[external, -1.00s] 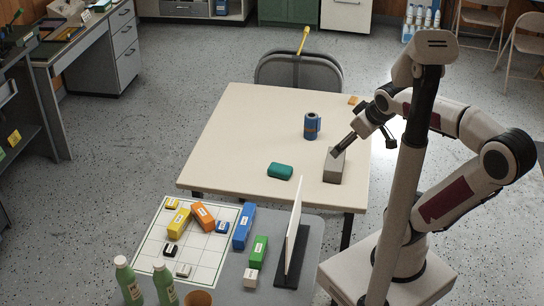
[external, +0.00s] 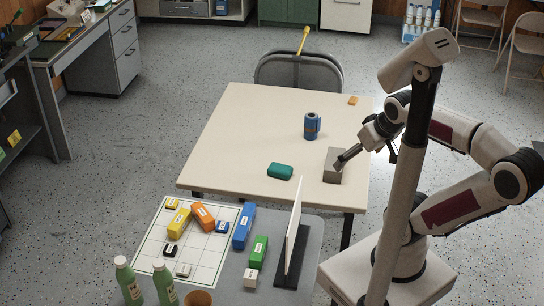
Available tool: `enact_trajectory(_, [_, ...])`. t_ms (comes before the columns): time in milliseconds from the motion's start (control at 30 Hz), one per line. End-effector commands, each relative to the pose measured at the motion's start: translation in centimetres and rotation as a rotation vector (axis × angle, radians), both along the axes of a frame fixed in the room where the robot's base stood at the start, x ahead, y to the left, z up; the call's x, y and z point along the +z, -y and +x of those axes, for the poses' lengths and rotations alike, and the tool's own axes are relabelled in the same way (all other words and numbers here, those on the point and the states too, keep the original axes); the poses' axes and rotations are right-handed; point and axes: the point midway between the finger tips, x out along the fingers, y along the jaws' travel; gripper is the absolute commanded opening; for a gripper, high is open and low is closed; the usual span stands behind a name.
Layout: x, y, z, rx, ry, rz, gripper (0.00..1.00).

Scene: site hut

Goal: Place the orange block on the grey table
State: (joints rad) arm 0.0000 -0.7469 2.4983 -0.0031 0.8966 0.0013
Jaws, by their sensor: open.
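An orange block (external: 203,217) lies at an angle on the white gridded mat (external: 150,259) on the grey table (external: 225,285), touching or close beside a yellow block (external: 179,223). A small orange piece (external: 353,100) lies at the far right corner of the cream table (external: 245,125). My gripper (external: 341,164) is over the cream table's right side, pointing down-left at a grey-brown box (external: 331,168). It is open, and its fingertips overlap the box in view; I cannot tell whether they touch it. It is well away from both orange things.
A blue can (external: 312,126) and a green block (external: 280,171) stand on the cream table. The grey table also holds blue (external: 243,228) and green (external: 259,251) blocks, small labelled blocks, an upright white panel (external: 293,225), green bottles (external: 128,281) and a brown cup (external: 198,298).

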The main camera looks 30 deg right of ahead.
Motion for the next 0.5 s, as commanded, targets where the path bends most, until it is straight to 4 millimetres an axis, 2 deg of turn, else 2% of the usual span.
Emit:
enact_trajectory(167, [0.5,0.6,1.5,-0.002,0.019,-0.024,0.96])
enact_trajectory(267, [1.1,1.2,3.2,-0.001,0.041,-0.052,0.96])
enact_trajectory(500, [3.0,2.9,9.3,0.015,0.126,-0.139,0.96])
